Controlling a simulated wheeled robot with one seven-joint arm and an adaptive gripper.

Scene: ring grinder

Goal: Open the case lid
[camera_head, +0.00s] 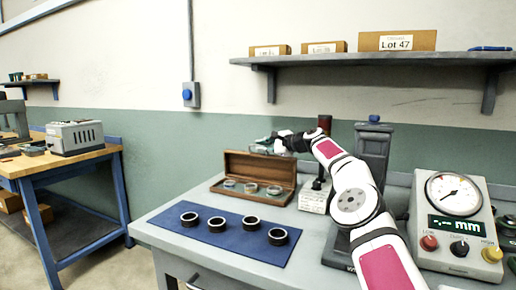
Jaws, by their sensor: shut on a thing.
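The wooden case (218,187) sits on the grey bench, left of my arm. Its lid (240,167) is raised and stands roughly upright at the back of the case, with the inside facing me. Three round pieces (251,187) lie in the open case. My gripper (262,147) is at the lid's top edge, near its right half, and is shut on the lid. The fingertips are small in this view, and the exact contact is hard to make out.
A blue mat (207,238) with several dark rings (217,224) lies in front of the case. A gauge with a dial and display (452,222) stands at the right. A grey stand (373,150) rises behind my arm. A wall shelf with boxes (397,41) hangs above.

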